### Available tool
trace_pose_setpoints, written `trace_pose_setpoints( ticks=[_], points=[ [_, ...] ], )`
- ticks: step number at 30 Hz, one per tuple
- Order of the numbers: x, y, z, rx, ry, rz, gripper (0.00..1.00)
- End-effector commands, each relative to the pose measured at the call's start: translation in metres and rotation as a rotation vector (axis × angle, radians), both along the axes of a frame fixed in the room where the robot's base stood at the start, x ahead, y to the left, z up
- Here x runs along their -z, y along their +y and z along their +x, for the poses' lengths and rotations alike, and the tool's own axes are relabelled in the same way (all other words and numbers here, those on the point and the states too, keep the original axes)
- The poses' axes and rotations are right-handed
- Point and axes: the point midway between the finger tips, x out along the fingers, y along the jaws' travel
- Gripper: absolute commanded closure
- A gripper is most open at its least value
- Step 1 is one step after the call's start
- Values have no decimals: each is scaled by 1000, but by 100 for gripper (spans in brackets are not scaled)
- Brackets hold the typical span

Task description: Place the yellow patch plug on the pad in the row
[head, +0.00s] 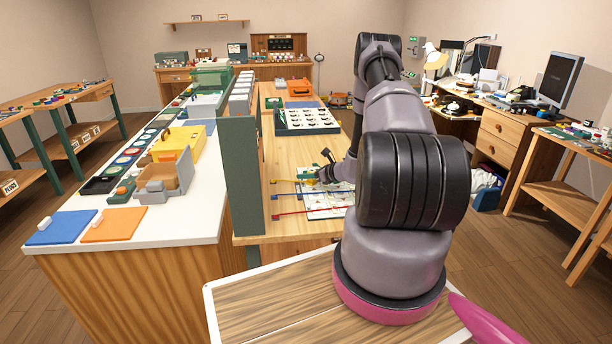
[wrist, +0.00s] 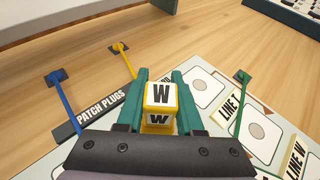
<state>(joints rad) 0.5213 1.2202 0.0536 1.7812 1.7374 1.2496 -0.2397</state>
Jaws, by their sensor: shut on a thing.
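My gripper (wrist: 160,82) is shut on a yellow block-shaped plug (wrist: 160,95) marked with a black W on white faces. A yellow cord (wrist: 129,65) runs from a small post towards the plug and passes out of sight behind a finger. White pads (wrist: 203,88) with grey discs lie in a row on the board, ahead and to the right of the plug; another pad (wrist: 260,133) is nearer. In the head view my gripper (head: 327,172) is low over the board (head: 325,205), and the plug is too small to make out. Whether the plug touches the board cannot be told.
A "PATCH PLUGS" strip (wrist: 100,107) lies left of the gripper, with a blue cord (wrist: 67,103) beside it. A green cord (wrist: 241,100) crosses the right side near the "LINE T" label (wrist: 230,103). A dark tray (head: 279,122) stands behind the board. Bare wood (wrist: 190,40) lies ahead.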

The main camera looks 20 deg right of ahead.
Motion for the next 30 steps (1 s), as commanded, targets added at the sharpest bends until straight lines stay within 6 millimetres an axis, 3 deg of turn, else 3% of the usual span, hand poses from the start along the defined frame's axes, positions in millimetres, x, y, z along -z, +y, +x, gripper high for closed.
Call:
trace_pose_setpoints(
  ticks=[8,9,11,22,30],
  points=[
    [2,0,0,0,0,0,100],
    [2,0,0,0,0,-1,53],
    [1,0,0,0,0,-1,34],
    [-3,-1,0,0,-2,-1,34],
    [-20,-23,-37,5,0,-1,34]
  ],
)
